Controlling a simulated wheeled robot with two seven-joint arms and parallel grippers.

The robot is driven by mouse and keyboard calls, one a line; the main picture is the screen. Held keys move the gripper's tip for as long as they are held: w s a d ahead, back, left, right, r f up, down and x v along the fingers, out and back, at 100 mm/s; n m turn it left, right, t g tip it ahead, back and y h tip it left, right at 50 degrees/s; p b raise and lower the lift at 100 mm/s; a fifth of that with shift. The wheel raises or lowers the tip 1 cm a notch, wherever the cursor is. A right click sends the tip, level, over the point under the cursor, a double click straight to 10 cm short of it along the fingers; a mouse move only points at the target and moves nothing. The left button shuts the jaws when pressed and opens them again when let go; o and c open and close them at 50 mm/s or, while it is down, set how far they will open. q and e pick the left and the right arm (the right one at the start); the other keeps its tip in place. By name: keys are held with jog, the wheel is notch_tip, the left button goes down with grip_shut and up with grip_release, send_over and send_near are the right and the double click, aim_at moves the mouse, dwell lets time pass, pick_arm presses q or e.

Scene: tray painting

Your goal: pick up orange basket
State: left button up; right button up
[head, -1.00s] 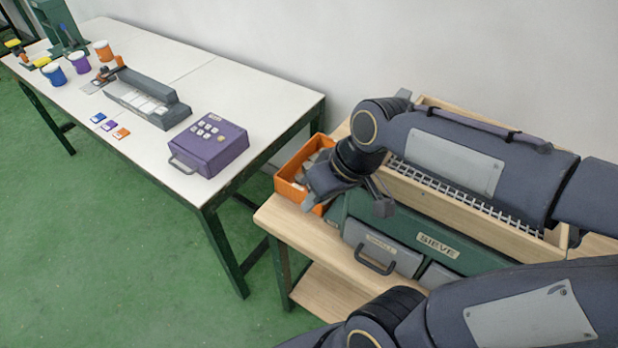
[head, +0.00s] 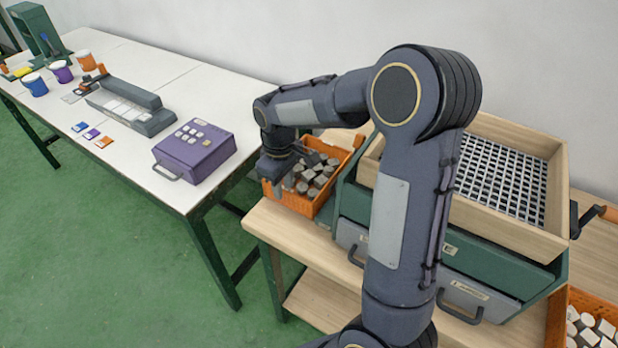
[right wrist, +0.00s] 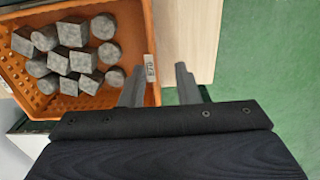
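An orange basket (head: 326,203) with perforated walls holds several grey blocks and stands on the left end of the wooden bench. It also fills the upper left of the right wrist view (right wrist: 22,70), with a small label on its near rim. My right gripper (head: 284,180) is at the basket's left end. In the right wrist view the two fingers of my right gripper (right wrist: 157,84) are apart, one over the inside of the basket and one outside its labelled wall. The fingers show no grip on the wall. My left gripper is out of view.
A wooden-framed sieve (head: 505,180) on a green drawer cabinet stands right of the basket. Another orange basket (head: 556,325) with pale pieces is at the lower right. A white table (head: 135,165) with a purple box (head: 193,150) stands left, across a gap.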

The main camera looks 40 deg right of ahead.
aim_at(288, 207)
jog(key=f, duration=0.5)
jog(key=shift+d+f, duration=0.1)
jog(key=shift+d, duration=0.3)
jog(key=shift+c, duration=0.4)
grip_shut()
